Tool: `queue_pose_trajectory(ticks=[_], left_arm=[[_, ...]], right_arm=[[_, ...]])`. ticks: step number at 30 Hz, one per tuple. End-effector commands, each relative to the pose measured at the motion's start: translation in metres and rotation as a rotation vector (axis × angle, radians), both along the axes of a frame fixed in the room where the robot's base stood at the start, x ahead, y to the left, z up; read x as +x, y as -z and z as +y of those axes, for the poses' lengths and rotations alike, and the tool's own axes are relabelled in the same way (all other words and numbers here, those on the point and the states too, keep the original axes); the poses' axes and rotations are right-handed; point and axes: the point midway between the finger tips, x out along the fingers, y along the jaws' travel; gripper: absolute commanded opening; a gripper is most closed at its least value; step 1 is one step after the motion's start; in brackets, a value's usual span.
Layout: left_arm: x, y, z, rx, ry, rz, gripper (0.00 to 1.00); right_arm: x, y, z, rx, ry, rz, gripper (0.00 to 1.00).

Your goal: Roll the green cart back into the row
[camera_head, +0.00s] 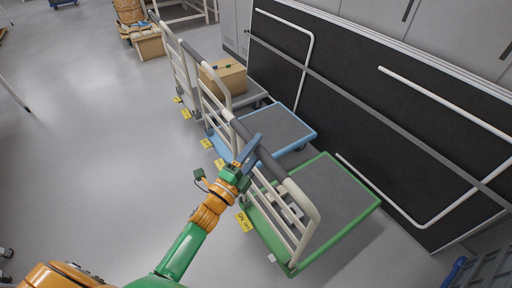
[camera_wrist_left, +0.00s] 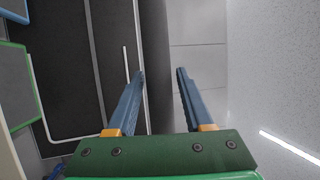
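The green cart (camera_head: 338,228) stands front right in the head view, with a grey deck, a green rim and a pale tubular push frame with a dark grip (camera_head: 270,165). A blue-rimmed cart (camera_head: 279,131) stands just behind it. My left gripper (camera_head: 254,143) is at the green cart's dark grip. In the left wrist view the blue fingers (camera_wrist_left: 160,74) are apart, with a dark band like the grip between them and a gap at the right finger. Contact cannot be told. My right gripper is out of view.
A further cart carries a cardboard box (camera_head: 224,77). Yellow floor tags (camera_head: 244,221) line the carts' left side. A black panel with white rails (camera_head: 400,130) stands along the right. A blue crate (camera_head: 482,270) is at bottom right. The floor at left is largely clear.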

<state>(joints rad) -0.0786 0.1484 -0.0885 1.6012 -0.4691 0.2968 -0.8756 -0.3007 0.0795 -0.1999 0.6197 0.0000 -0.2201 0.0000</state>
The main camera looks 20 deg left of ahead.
Motion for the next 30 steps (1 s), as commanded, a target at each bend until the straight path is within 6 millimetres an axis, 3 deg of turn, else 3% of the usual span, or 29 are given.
queue_pose_trajectory(ticks=[1,5,30], left_arm=[[-0.0001,0.0001,0.0,0.0,0.0,0.0,0.34],[-0.0001,-0.0001,0.0001,0.0,0.0,0.0,0.0],[0.0001,-0.0012,0.0006,-0.001,-0.001,-0.003,0.0]], right_arm=[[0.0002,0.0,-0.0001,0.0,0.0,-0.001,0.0],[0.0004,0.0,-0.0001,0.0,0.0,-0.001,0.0],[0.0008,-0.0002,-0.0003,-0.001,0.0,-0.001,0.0]])
